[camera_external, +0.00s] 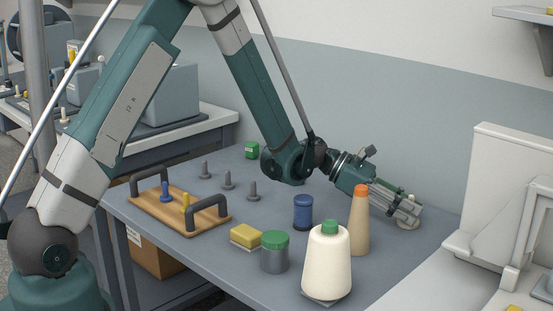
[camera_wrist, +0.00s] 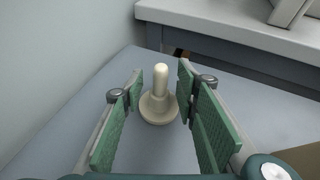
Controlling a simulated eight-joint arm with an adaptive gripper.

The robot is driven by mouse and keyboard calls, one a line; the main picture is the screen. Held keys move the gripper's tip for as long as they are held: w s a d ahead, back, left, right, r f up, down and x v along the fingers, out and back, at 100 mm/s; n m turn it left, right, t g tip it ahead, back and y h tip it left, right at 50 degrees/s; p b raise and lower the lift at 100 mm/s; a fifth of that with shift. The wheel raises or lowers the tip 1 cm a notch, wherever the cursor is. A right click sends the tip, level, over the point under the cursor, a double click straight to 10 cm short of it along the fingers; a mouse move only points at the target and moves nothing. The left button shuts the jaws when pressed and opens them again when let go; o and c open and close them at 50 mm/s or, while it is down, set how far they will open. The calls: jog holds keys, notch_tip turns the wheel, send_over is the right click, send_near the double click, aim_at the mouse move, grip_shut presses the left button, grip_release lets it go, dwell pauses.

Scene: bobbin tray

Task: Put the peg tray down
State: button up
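The peg tray (camera_external: 170,207) is a wooden board with two dark arched handles, at the left of the grey table. It appears to rest flat on the tabletop. My gripper (camera_external: 408,207) is far from the tray, low over the table's right end. In the wrist view my gripper (camera_wrist: 160,78) is open, with its green pads on either side of a cream peg with a round base (camera_wrist: 159,106). Gaps show between pads and peg. In the external view the fingers partly hide this peg.
A yellow block (camera_external: 246,237), green-lidded jar (camera_external: 274,253), blue spool (camera_external: 303,212), cream cone (camera_external: 327,265) and orange-topped tan cone (camera_external: 359,222) stand between tray and gripper. A green box (camera_external: 252,150) is at the back. A wall runs behind.

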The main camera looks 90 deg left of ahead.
jog(key=shift+r, duration=0.15)
jog(key=shift+s+a+r, duration=0.1)
jog(key=shift+s, duration=0.1)
jog(key=p+v, duration=0.2)
jog(key=v, duration=0.9)
jog(key=shift+s+r, duration=0.2)
